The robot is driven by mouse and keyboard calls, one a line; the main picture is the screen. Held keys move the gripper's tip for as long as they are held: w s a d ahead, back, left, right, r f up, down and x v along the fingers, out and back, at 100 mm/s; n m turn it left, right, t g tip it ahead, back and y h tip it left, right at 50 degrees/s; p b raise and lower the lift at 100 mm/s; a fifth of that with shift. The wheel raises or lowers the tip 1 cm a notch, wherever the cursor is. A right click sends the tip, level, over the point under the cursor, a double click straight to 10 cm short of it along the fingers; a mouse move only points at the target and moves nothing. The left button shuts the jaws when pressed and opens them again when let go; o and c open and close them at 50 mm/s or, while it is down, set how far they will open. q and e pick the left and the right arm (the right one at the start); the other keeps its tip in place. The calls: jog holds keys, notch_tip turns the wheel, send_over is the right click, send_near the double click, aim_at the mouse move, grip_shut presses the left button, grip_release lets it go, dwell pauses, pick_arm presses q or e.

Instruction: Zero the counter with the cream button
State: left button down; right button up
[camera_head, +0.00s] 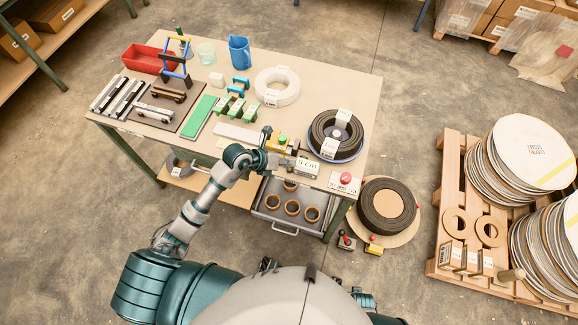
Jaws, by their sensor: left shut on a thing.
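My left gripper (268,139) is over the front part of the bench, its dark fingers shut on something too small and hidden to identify. Just right of it is a small yellow device with a green top (283,142). A pale box with dark marks on its front (307,168), which looks like the counter, stands a little further right, near the bench's front edge. I cannot make out a cream button on it. My right gripper cannot be made out.
A red button on a white box (346,178) sits at the bench's front right corner. A black coil (335,136) and a white coil (277,87) lie behind. An open drawer (271,211) with several brown rings juts out below. A pallet (447,192) stands right.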

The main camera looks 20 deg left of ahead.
aim_at(289, 168)
pick_arm(q)
jog(key=shift+s+d+f+g, duration=0.15)
jog(key=shift+s+f, duration=0.1)
jog(key=shift+f, duration=0.3)
jog(key=shift+s+a+f+g, duration=0.1)
jog(key=shift+s+f+g, duration=0.1)
jog(key=shift+f, duration=0.3)
jog(key=shift+d+r+p, duration=0.25)
jog(key=shift+r+p, duration=0.15)
jog(key=shift+p, duration=0.1)
jog(key=shift+w+r+p, duration=0.2)
jog(key=shift+r+p, duration=0.5)
notch_tip(289, 168, up, 4)
jog(key=p, duration=0.3)
jog(key=shift+w+r, duration=0.1)
jog(key=shift+r, duration=0.05)
jog(key=shift+w, duration=0.1)
